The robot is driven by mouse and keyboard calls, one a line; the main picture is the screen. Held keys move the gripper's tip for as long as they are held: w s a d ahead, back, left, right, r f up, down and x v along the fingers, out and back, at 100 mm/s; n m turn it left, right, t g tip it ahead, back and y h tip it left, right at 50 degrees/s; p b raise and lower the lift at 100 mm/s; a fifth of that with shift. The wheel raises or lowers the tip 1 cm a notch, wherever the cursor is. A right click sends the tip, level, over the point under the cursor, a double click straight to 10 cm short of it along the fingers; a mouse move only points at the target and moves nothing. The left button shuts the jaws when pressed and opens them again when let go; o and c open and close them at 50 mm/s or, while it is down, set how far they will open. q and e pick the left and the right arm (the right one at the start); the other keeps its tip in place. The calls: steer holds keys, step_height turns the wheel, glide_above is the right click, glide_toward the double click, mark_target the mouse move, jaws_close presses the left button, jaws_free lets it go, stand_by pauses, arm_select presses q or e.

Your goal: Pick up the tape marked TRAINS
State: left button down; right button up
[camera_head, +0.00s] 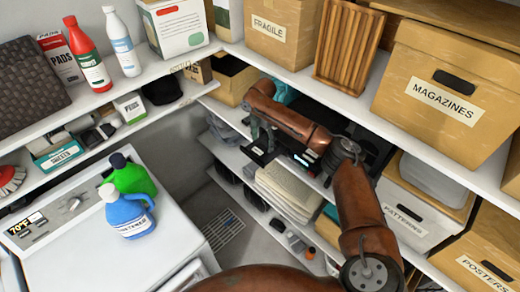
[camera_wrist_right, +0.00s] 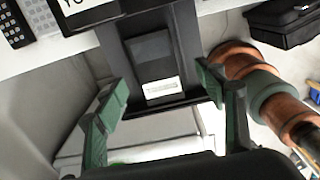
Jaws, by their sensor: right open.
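My right gripper (camera_wrist_right: 168,88) is open, its two green fingers spread apart in the right wrist view. A black tape (camera_wrist_right: 152,52) with a small white label lies between and beyond the fingers, with no visible finger contact. Its label is too small to read, so I cannot tell whether it is the TRAINS tape. Another dark item with a white label (camera_wrist_right: 88,14), showing only "YO", is cut off at the top left. In the head view my right gripper (camera_head: 262,138) hangs over the shelf, near black items (camera_head: 262,155). My left gripper is not in view.
A stack of pale papers or cloths (camera_head: 288,190) lies beside the gripper on the shelf. A FRAGILE box (camera_head: 283,28) and MAGAZINES box (camera_head: 435,85) stand on the shelf above. Blue (camera_head: 127,212) and green (camera_head: 131,178) bottles stand on the white appliance at left.

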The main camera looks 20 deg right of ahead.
mark_target(262, 148)
steer(key=shift+w+a+f+p, duration=0.1)
steer(key=shift+f+p, duration=0.25)
steer(key=shift+f, duration=1.3)
steer(key=c, duration=1.3)
